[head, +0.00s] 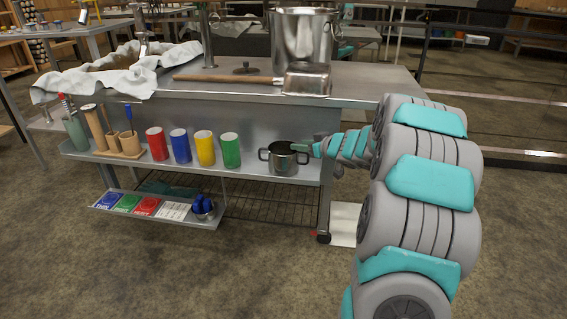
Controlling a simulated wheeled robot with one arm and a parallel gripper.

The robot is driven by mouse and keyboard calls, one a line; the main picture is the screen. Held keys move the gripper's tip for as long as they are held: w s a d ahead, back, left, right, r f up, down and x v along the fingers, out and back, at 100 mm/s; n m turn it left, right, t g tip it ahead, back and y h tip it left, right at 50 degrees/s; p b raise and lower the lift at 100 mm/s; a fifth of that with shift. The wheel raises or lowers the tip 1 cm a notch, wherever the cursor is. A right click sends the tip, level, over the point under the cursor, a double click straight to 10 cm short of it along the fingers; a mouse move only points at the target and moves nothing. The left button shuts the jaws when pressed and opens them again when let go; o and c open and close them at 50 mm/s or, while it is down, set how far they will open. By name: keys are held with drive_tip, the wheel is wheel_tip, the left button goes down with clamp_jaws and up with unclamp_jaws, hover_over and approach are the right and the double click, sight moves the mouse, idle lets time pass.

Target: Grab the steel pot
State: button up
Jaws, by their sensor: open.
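The steel pot (284,160) is a small, two-handled pot standing upright on the lower front shelf of the steel table, toward its right end. My gripper (305,149) is at the pot's right side, close to its right handle, reaching in from the right. It is open. The fingertips are small here, and I cannot tell whether they touch the handle or are around it.
Red, blue, yellow and green cups (230,150) stand left of the pot on the shelf (250,175). A large steel bucket (304,35) and a long-handled square pan (306,79) are on the tabletop (370,85) above. The floor in front is clear.

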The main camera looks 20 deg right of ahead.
drive_tip(key=shift+x, duration=1.35)
drive_tip(key=shift+c, duration=0.3)
drive_tip(key=c, duration=0.6)
drive_tip(key=shift+f, duration=0.15)
